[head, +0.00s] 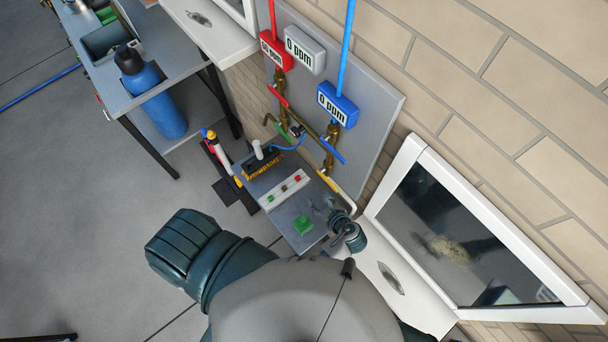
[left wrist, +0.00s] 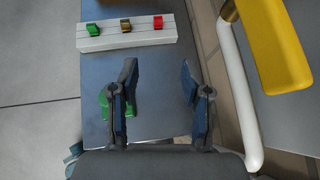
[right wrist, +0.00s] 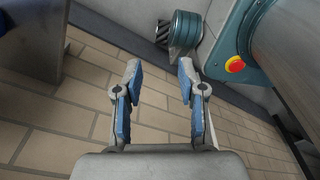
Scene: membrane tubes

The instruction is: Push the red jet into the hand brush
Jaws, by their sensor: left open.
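The red jet (head: 297,178) stands at one end of a white holder (left wrist: 125,42), beside a brown and a green jet. The red jet also shows in the left wrist view (left wrist: 158,22), ahead of my left gripper (left wrist: 158,72). That gripper is open and empty over the grey worktop, with its fingers pointing toward the holder and apart from it. The hand brush (head: 265,164), black with yellow bristles, lies on the worktop beyond the holder in the head view. My right gripper (right wrist: 159,68) is open and empty, facing brickwork.
A green piece (head: 303,225) lies on the worktop near my left gripper, partly behind a finger in the left wrist view. A panel with valves and pipes (head: 340,110) stands along the worktop's wall side. A yellow-handled valve (left wrist: 275,45) is close to my left gripper's right.

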